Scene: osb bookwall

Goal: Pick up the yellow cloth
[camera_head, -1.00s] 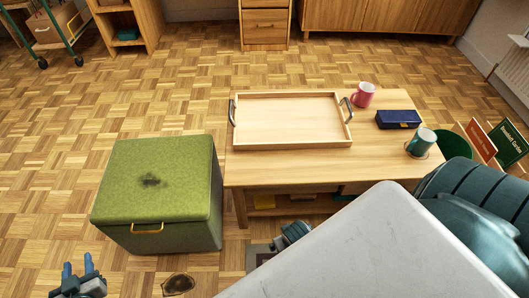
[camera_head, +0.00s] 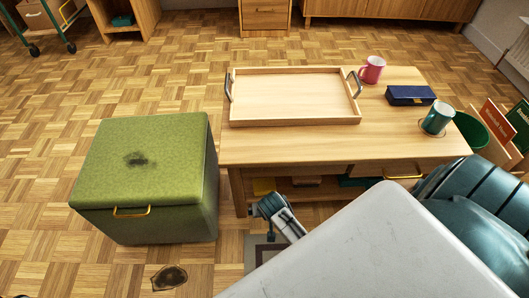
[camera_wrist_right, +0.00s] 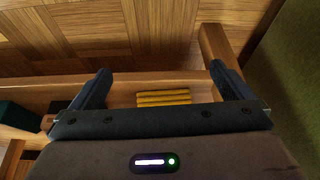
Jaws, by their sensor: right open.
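The yellow cloth (camera_head: 263,187) lies on the low shelf under the wooden table (camera_head: 300,150). In the right wrist view the cloth (camera_wrist_right: 163,98) appears as a small stack of flat yellow folds, between the finger lines. My right gripper (camera_head: 264,206) is at the table's front left, near the shelf opening. In its wrist view the right gripper (camera_wrist_right: 160,72) has its fingers wide apart with nothing held. The gripper body hides part of the shelf there. My left gripper is out of the head view.
A green storage stool (camera_head: 145,165) stands close to the table's left end. The tabletop carries a tray (camera_head: 295,97), a pink mug (camera_head: 372,70), a blue box (camera_head: 410,95) and a teal mug (camera_head: 438,118). A table leg (camera_wrist_right: 220,45) stands near the right gripper.

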